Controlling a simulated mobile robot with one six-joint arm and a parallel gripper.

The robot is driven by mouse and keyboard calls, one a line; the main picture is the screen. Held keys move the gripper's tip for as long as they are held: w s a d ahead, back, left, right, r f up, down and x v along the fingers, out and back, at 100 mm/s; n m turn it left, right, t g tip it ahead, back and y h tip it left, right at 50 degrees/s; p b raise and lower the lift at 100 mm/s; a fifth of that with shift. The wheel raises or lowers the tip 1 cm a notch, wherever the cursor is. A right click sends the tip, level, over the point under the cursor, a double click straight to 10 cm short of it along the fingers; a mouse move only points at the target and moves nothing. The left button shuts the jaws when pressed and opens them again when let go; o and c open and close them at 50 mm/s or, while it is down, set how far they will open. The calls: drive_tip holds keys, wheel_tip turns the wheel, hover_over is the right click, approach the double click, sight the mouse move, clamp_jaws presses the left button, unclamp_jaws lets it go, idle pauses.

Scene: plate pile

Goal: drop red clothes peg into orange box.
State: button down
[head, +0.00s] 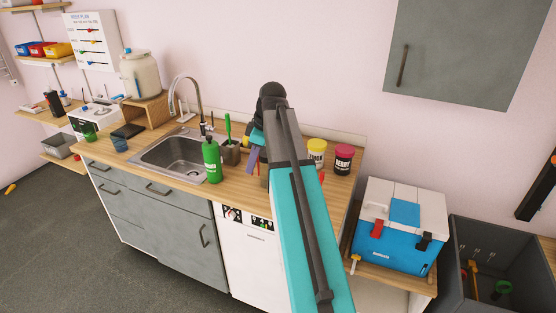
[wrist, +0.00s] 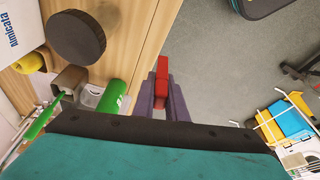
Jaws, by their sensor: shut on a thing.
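My gripper (wrist: 160,97) has purple fingers and is shut on the red clothes peg (wrist: 162,72), whose red end sticks out beyond the fingertips in the wrist view. The peg appears near the counter's front edge, with grey floor beside it. In the head view my gripper (head: 254,158) is over the counter, right of the green bottle; the peg cannot be made out there. A yellow-orange box (head: 59,50), which looks like the orange box, stands on the wall shelf at the far left, well away from my gripper. Its inside is hidden.
On the counter (head: 130,150) are a sink (head: 178,155), a tall tap (head: 187,85), a green bottle (head: 212,160) and two jars (head: 316,155). Red (head: 38,50) and blue (head: 22,49) boxes stand beside the orange one. The floor (head: 50,240) at left is mostly clear.

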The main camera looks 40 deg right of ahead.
drive_tip(key=a+f+m+t+h+b, duration=0.1)
drive_tip(key=a+m, duration=0.8)
drive_tip(key=a, duration=1.4)
drive_tip(key=shift+s+a+f+h+b, duration=0.2)
drive_tip(key=shift+f+h+b, duration=0.5)
drive_tip(key=shift+f+b, duration=0.4)
